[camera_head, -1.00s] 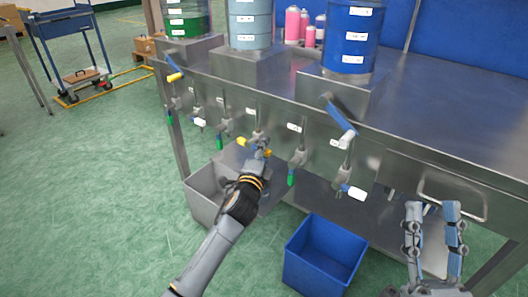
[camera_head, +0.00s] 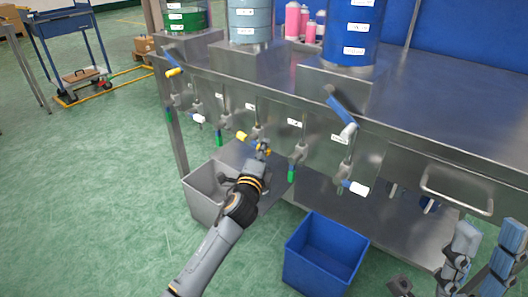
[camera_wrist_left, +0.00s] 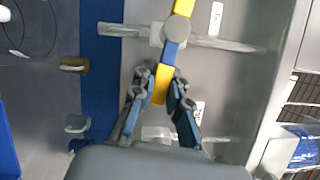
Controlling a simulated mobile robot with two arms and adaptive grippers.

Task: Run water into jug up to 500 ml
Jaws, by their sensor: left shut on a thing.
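My left gripper (camera_head: 263,150) is at a tap under the front edge of the steel bench. In the left wrist view, its fingers (camera_wrist_left: 160,88) are closed around the lower yellow part of a yellow-and-blue tap handle (camera_wrist_left: 171,50). In the head view the fingers and arm partly hide this tap. My right gripper (camera_head: 489,240) is at the lower right with its two fingers apart and nothing between them. I cannot make out a jug or any running water in either view.
The steel bench (camera_head: 440,110) carries green, light blue and blue (camera_head: 352,35) tanks and pink cans (camera_head: 297,20). Several other taps hang along its front. A grey bin (camera_head: 205,200) and a blue bin (camera_head: 325,255) stand below.

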